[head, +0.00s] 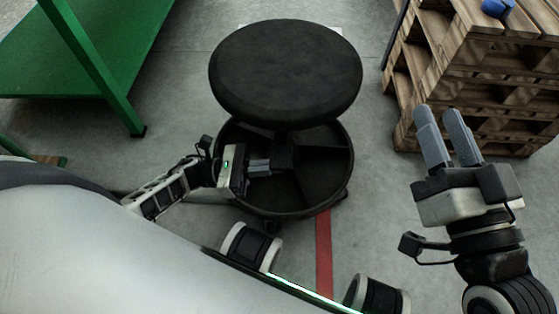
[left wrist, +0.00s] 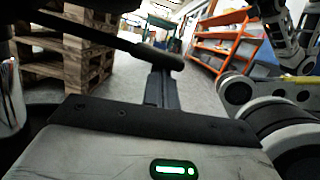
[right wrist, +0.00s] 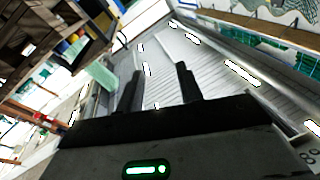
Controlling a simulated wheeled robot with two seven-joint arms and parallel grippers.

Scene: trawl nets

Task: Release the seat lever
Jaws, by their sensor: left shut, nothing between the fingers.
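The round black stool seat (head: 285,70) stands ahead of me above a black ring base (head: 318,190). The seat lever (left wrist: 150,52), a thin dark rod with a thicker handle end, shows in the left wrist view. In the head view I cannot make the lever out under the seat. My left gripper (head: 268,167) is below the seat's front edge, over the ring base. It is shut and empty; its fingertips (left wrist: 160,76) are at the lever's handle end, and I cannot tell whether they touch it. My right gripper (head: 443,115) is open and empty, right of the stool.
Stacked wooden pallets (head: 470,65) with a blue object (head: 497,8) on top stand at the right. A green table (head: 75,50) is at the left. A red floor line (head: 323,250) runs toward me. Bare floor lies between stool and pallets.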

